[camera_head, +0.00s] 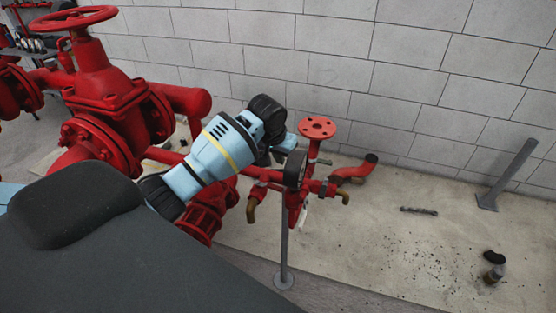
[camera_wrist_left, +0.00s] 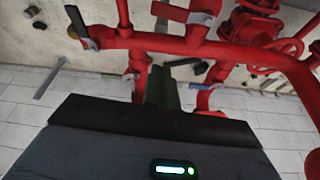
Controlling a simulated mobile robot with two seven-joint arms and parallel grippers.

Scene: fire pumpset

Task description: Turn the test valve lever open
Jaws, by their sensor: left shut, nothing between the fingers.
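A red pipe assembly (camera_head: 318,187) with small valves and brass-coloured outlets stands on a thin grey post by the wall. I cannot tell which is the test valve lever. My left gripper (camera_wrist_left: 163,88) is shut and empty, its dark fingers pointing toward the pipework. In the head view my blue left arm reaches the assembly from the left.
A large red valve with a handwheel (camera_head: 76,20) stands at left. A grey block wall (camera_head: 430,60) is behind. The floor (camera_head: 400,250) at right is mostly open, with some debris.

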